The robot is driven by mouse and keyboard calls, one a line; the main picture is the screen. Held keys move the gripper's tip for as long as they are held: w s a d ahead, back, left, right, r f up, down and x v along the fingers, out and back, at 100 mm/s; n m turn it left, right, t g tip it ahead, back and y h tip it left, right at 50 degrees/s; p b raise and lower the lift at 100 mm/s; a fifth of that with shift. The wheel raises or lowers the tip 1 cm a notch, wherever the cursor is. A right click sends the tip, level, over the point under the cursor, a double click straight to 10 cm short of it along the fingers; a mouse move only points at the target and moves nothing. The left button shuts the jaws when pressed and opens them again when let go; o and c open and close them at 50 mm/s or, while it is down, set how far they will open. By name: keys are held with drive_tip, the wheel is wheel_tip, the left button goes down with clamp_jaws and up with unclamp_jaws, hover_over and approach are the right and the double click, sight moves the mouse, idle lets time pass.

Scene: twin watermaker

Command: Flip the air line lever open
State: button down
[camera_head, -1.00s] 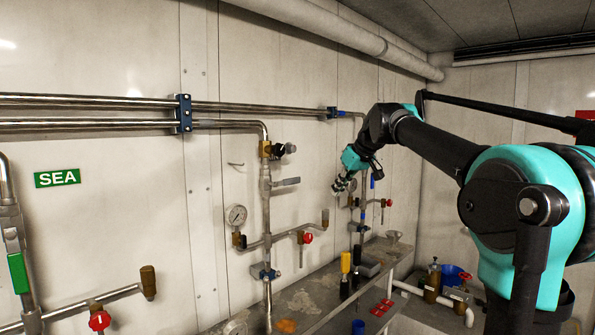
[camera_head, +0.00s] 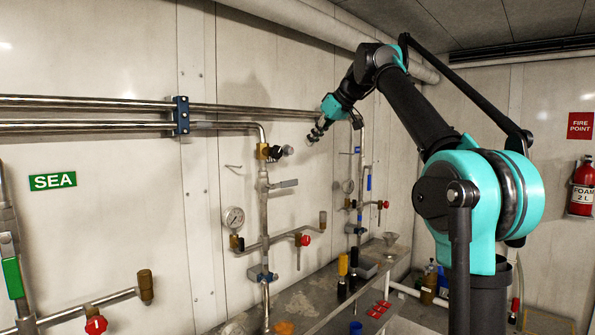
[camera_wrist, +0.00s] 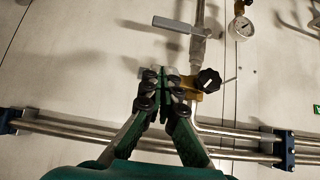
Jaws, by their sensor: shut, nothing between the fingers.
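My gripper (camera_head: 314,136) is raised beside the wall, right of the first riser's black knob (camera_head: 288,150) in the head view. Its fingers are shut and empty in the wrist view (camera_wrist: 165,76). A grey lever (camera_head: 285,183) sticks out sideways from the first riser (camera_head: 264,205); in the wrist view this lever (camera_wrist: 180,26) lies beyond the fingertips, apart from them. The black knob (camera_wrist: 208,80) shows close to the fingers there. A blue-handled lever (camera_head: 369,182) is on the farther riser. No label marks which lever is the air line's.
Paired steel pipes (camera_head: 90,104) run along the wall near my gripper's height. A pressure gauge (camera_head: 233,217) and red-handled valve (camera_head: 303,240) sit lower. A cluttered bench (camera_head: 300,300) stands below. The wall between the risers is mostly clear.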

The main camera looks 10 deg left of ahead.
hover_over(285, 184)
drive_tip(key=w+d, duration=0.3)
wheel_tip(285, 184, down, 7)
drive_tip(key=shift+s+d+f, duration=0.15)
drive_tip(key=shift+s+f, duration=0.05)
drive_tip(key=shift+f, duration=0.85)
drive_tip(key=shift+s+d+f, duration=0.1)
drive_tip(key=shift+s+f, duration=0.05)
drive_tip(key=shift+f, duration=0.85)
drive_tip(key=shift+w+d+f+g, duration=0.1)
drive_tip(key=shift+f+g, duration=0.15)
drive_tip(key=shift+g, duration=0.05)
